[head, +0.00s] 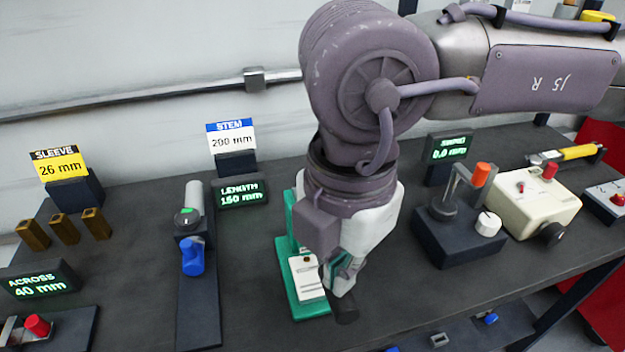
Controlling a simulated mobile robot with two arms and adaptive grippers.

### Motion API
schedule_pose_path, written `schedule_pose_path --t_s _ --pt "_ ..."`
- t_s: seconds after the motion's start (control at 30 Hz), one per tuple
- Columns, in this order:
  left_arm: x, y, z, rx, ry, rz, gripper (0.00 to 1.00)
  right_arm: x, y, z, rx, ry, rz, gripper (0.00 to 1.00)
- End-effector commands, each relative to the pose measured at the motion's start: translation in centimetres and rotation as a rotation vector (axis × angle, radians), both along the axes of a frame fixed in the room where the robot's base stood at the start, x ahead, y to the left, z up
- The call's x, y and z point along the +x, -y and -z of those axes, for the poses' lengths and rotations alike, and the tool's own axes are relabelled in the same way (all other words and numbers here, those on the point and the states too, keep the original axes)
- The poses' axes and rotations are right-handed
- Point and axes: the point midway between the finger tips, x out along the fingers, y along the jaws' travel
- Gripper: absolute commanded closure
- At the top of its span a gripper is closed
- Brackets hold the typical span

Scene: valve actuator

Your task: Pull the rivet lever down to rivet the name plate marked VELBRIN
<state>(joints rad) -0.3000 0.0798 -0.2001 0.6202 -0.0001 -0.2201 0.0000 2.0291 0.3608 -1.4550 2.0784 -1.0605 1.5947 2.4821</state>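A green riveting stand (310,310) stands on the bench near the middle of the head view. A white plate (307,278) with small dark marks lies on it; the marks are too small to read, so VELBRIN cannot be made out. My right gripper (343,284) points down just to the right of the plate. A dark round-ended bar (346,310), which looks like the lever's grip, shows just below its fingertips. My gripper and wrist hide the rest of the lever and the stand's back. Whether the fingers are closed on the bar cannot be told. My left gripper is not in view.
A dark fixture with a blue handle (192,258) stands to the left. Brass sleeves (64,229) stand at the far left. To the right are a dark box with an orange-knobbed crank (481,175) and a cream box (535,203). Bare bench lies left of the green stand.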

Motion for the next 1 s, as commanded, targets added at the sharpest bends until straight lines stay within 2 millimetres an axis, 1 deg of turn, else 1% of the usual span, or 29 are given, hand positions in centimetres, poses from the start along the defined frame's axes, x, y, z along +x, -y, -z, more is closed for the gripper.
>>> schedule_pose_path --t_s 1.0 --pt "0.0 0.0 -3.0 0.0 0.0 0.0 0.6 2.2 -0.7 -5.8 -0.001 0.0 -0.001 1.0"
